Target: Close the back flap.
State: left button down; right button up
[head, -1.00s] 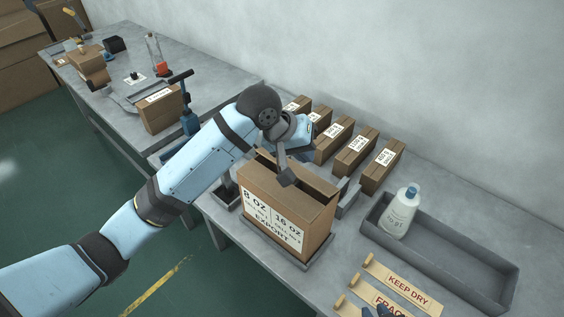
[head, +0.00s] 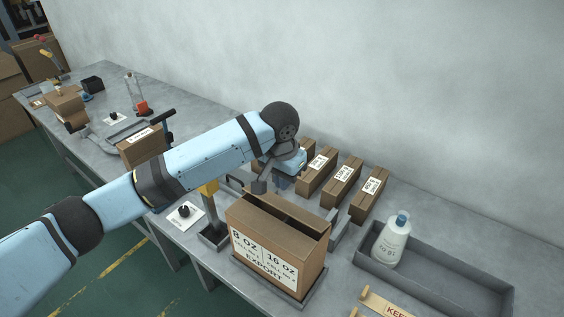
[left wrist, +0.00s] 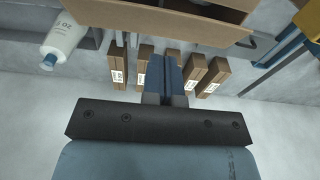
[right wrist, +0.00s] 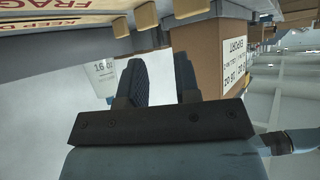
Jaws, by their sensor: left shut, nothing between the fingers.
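The open carton (head: 262,258), printed "8 OZ / 16 OZ EXPORT", stands upright in a grey tray on the bench. A dark gap shows in its top, with a brown flap panel (head: 300,212) along the back side; its exact angle is hard to tell. My left gripper (head: 259,187) is beyond the carton's back left corner, apart from it. In the left wrist view its fingers (left wrist: 172,75) are together and empty, with the carton (left wrist: 165,22) at the top. My right gripper (right wrist: 162,85) shows only in its wrist view, fingers apart and empty, near the carton's labelled side (right wrist: 235,55).
Several small labelled boxes (head: 342,182) stand in a row behind the carton. A white bottle (head: 391,241) stands in a grey tray (head: 470,275) at right. A yellow-topped post (head: 209,200) is left of the carton. A grey bracket (head: 347,232) is at its right.

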aim_at(280, 208)
pick_arm(q)
jog(key=f, duration=0.2)
jog(key=f+p, duration=0.1)
jog(key=f, duration=0.1)
jog(key=shift+s+a+f, duration=0.1)
jog(key=shift+s+a, duration=0.15)
jog(key=shift+s, duration=0.15)
pick_arm(e)
jog(key=shift+d+r, duration=0.1)
jog(key=shift+r, duration=0.4)
pick_arm(q)
jog(key=shift+s+a+f, duration=0.2)
jog(key=shift+s+f, duration=0.05)
jog(key=shift+f, duration=0.5)
pick_arm(e)
jog(key=shift+s+r, duration=0.1)
